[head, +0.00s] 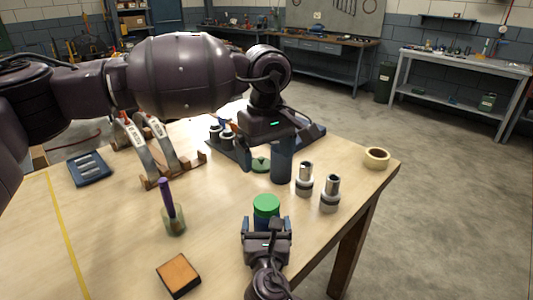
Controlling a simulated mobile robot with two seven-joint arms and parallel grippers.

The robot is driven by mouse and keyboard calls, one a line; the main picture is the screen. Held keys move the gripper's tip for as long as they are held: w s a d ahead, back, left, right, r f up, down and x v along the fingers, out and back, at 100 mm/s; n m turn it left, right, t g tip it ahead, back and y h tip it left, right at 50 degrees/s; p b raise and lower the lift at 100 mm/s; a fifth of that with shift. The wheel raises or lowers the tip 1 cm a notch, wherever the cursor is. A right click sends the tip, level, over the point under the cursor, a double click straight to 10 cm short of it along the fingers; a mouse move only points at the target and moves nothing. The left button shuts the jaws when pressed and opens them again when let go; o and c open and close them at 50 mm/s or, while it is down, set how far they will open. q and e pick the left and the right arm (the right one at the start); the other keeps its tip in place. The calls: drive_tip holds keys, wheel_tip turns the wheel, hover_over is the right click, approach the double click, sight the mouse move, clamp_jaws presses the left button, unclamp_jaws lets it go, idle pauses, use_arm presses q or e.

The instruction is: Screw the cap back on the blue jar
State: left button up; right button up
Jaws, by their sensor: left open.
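I cannot tell how tight the cap is. My left gripper (266,135) is open, farther back above the table and apart from the cap. A dark blue-grey upright shape (281,163) shows just below it.
Two metal-and-black fittings (304,180) and a tape roll (376,158) are at right. A cup with a purple-handled tool (172,218), an orange-topped block (178,275), a wooden rack (160,180) and a blue tray (89,168) are at left.

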drive_tip(key=shift+s, duration=0.1)
drive_tip(key=s, duration=1)
drive_tip(key=shift+s+p, duration=0.3)
drive_tip(key=shift+s+d, duration=0.1)
